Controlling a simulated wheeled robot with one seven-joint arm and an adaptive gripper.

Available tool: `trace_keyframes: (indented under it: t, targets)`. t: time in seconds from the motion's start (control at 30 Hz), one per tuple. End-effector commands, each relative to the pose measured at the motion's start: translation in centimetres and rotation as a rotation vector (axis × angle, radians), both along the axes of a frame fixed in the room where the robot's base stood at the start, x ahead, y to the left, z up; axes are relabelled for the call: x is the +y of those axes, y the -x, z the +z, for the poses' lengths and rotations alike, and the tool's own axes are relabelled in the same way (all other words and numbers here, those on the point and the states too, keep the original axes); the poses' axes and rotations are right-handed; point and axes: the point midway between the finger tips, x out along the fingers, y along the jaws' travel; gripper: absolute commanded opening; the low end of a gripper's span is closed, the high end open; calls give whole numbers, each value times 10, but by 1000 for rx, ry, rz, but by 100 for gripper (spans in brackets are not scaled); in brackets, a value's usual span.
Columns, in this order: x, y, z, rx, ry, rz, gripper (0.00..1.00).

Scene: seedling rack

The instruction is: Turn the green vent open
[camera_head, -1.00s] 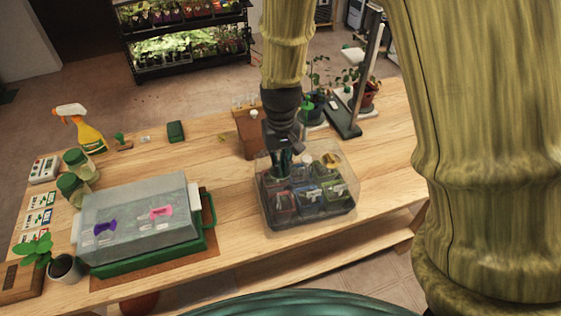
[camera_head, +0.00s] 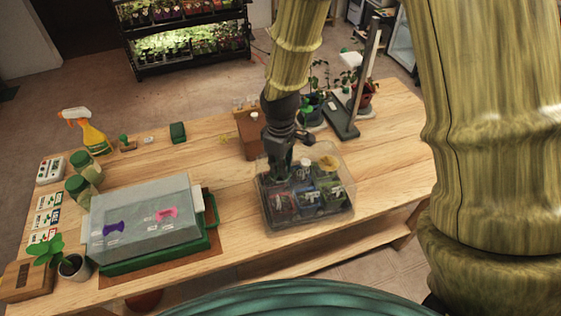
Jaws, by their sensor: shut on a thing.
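My gripper (camera_head: 278,176) points down at the left part of the lid of the right clear propagator (camera_head: 304,218). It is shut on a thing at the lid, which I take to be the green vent. The gripper's dark fingers cover that spot, so the vent's shape and angle cannot be made out. A white knob (camera_head: 305,162) and a yellow knob (camera_head: 327,162) sit on the same lid, to the right of the gripper. Several dark pots with labels show through the clear walls.
A second propagator (camera_head: 150,215) with a purple knob (camera_head: 114,230) and a pink knob (camera_head: 167,214) stands at left. A spray bottle (camera_head: 91,138), green-lidded jars (camera_head: 84,168) and a potted seedling (camera_head: 70,265) are further left. A wooden box (camera_head: 247,135) and dark stand (camera_head: 340,118) are behind.

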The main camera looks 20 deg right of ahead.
Motion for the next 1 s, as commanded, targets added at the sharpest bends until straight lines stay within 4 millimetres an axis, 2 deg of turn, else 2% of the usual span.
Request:
trace_keyframes:
  t: [0.6,1.0]
  targets:
    - [0,0,2,1,-1,550,0]
    - [0,0,1,0,-1,738,0]
